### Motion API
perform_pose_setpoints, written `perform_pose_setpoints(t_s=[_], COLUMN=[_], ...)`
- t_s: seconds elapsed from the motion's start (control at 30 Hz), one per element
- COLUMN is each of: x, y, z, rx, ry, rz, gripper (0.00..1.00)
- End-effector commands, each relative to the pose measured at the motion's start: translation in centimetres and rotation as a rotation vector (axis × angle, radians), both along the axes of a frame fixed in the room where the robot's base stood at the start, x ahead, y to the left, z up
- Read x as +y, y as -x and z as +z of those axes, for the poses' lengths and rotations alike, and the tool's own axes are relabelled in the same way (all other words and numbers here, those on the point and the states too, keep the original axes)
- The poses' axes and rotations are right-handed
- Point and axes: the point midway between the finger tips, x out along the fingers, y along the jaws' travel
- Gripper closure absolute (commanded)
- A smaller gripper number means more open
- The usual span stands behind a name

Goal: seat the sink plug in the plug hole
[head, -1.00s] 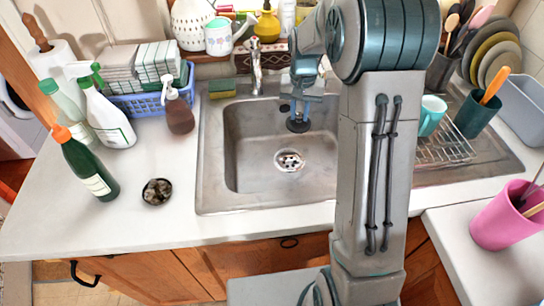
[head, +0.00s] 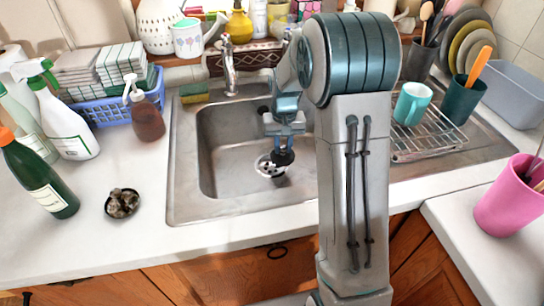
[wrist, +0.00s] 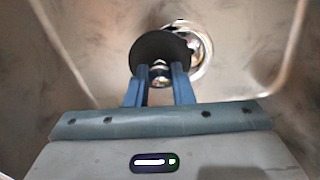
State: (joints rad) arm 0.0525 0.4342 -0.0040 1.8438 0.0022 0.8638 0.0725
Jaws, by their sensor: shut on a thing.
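The dark round sink plug (head: 284,157) is held by my gripper (head: 283,128), which points down into the sink. In the wrist view the plug (wrist: 158,48) sits beyond the two blue fingertips (wrist: 160,72), which are shut on its small metal knob. The plug hole (head: 265,165) is a bright metal ring in the sink floor. In the wrist view the plug covers part of the plug hole (wrist: 206,50), whose ring shows to the right and above. The plug appears off-centre from the hole; I cannot tell its exact height above it.
The steel sink (head: 218,190) has walls all around the plug. The faucet (head: 230,65) stands at its back edge, with a sponge (head: 194,93) beside it. A drying rack (head: 432,140) with a teal mug (head: 411,104) is on the right.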

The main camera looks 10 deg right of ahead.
Motion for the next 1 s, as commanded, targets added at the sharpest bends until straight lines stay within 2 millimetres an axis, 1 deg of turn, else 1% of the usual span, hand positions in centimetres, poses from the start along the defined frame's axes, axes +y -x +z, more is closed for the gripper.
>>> perform_pose_setpoints(t_s=[0.03,0.1,0.2,0.3,0.43,0.53,0.63,0.9,1.0], x=[0.8,1.7,2.4,2.8,2.8,2.8,2.8,2.8,2.8], y=[-0.8,-1.6,-2.4,-2.8,-2.8,-2.7,-2.7,-2.8,-2.8], z=[-0.7,-1.4,-2.1,-2.4,-3.5,-5.1,-6.2,-6.4,-6.8], rx=[0.002,0.002,0.0,-0.001,0.002,0.004,0.002,-0.001,-0.001], ry=[0.0,0.0,0.0,0.0,0.001,0.0,0.0,0.0,0.0], rz=[0.004,0.002,0.001,-0.001,-0.002,-0.001,-0.001,-0.001,-0.001], gripper=[1.0,1.0,1.0,1.0,1.0,1.0,1.0,1.0,1.0])
